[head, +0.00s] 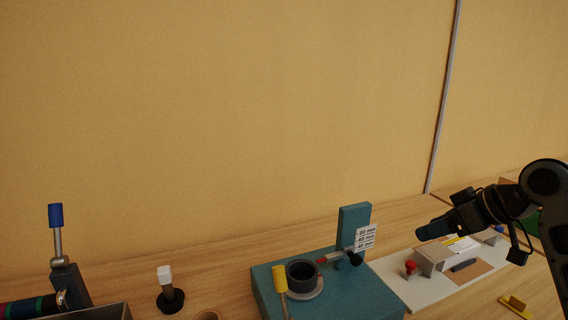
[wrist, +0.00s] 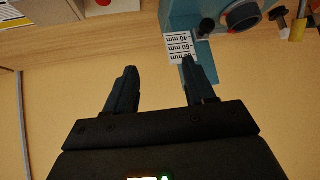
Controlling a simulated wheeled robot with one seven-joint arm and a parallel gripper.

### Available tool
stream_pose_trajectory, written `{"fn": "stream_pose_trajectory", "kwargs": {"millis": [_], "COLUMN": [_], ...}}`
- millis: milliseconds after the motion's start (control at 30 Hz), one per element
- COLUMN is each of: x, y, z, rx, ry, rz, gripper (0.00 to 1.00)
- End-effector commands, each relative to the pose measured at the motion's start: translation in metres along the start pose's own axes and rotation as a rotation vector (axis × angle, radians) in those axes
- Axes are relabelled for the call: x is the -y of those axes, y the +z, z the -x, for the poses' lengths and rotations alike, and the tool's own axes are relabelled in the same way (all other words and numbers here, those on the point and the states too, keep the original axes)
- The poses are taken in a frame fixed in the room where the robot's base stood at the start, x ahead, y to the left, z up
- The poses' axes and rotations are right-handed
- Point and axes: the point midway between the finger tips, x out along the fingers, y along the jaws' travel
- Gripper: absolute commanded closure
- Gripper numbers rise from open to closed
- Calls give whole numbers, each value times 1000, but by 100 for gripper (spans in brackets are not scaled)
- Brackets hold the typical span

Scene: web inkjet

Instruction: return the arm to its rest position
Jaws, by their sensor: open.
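My gripper (head: 432,231) shows at the right of the head view, at the end of my black arm. It is held above the white board and points left. In the wrist view my gripper (wrist: 155,75) has its two dark fingers wide apart, with nothing between them. Beyond the fingers there is the tan wall and the wooden table. The fingers appear clear of the teal fixture (wrist: 215,14), though the right fingertip overlaps its label plate in that view.
The teal fixture (head: 262,291) with a dark cup and yellow-topped lever stands at bottom centre. Its label plate (head: 366,237) faces out. The white board (head: 394,281) carries a red knob (head: 410,267). A blue-topped lever (head: 56,216) stands far left. A yellow piece (head: 516,306) lies lower right.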

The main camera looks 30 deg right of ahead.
Motion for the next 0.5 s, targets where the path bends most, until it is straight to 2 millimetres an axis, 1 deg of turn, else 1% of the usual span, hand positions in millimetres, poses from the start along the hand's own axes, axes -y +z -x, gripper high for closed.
{"fn": "stream_pose_trajectory", "kwargs": {"millis": [33,67,100,200,267,300,367,400,500], "x": [17,26,39,75,96,110,131,145,177], "y": [-8,-14,-21,-35,-40,-42,-42,-40,-30], "z": [-15,-22,-33,-58,-71,-79,-89,-95,-107], "rx": [-47,-78,-123,-233,-291,-325,-370,-397,-449], "ry": [-20,-28,-38,-62,-73,-80,-86,-89,-89], "rz": [-16,-27,-47,-107,-148,-176,-218,-246,-317], "gripper": [46,46,46,46,46,46,46,46,46]}}
